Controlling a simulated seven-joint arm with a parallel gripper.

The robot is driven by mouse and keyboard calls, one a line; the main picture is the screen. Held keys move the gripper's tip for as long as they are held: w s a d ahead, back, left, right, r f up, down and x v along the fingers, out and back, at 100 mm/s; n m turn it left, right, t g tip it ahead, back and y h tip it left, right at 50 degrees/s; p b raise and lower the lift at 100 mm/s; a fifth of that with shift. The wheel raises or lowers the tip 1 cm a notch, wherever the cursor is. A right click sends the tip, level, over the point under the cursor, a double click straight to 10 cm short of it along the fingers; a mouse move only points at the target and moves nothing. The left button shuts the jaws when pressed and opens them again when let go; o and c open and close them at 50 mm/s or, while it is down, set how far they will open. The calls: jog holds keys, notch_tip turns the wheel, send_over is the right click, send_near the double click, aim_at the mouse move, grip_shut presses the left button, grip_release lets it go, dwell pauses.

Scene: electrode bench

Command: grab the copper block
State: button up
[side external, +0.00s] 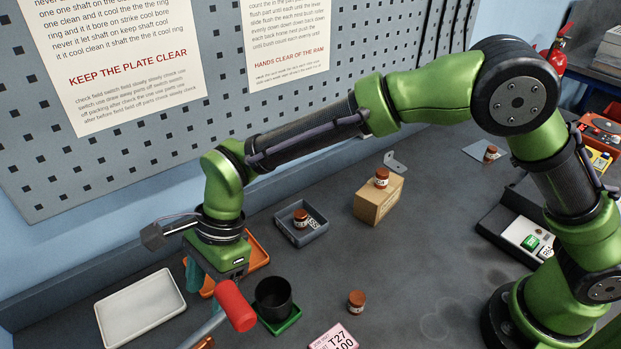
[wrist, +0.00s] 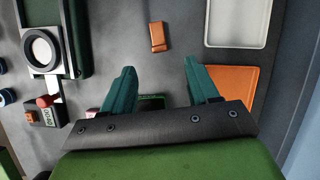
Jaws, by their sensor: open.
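The copper block (wrist: 158,37) is a small orange-brown bar lying on the grey bench, in the upper middle of the wrist view. In the side view, a small copper-coloured patch (side external: 207,342) at the bottom edge may be the same block, mostly cut off by the frame. My gripper (wrist: 160,78) is open, with its two teal fingers spread and nothing seen between the tips. The block appears beyond the fingertips, between their lines, and apart from them. In the side view, my gripper (side external: 195,277) points down, partly hidden behind a red handle.
An orange tray (wrist: 232,82) and a white tray (wrist: 207,30) lie right of the block. The red handle (side external: 235,305) rises near my gripper. A black cup (side external: 273,296) stands on a green tray (side external: 291,321).

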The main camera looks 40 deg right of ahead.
aim_at(208, 342)
jog(key=x, duration=0.9)
jog(key=shift+s+a+f, duration=0.1)
jog(key=shift+f, duration=0.25)
grip_shut()
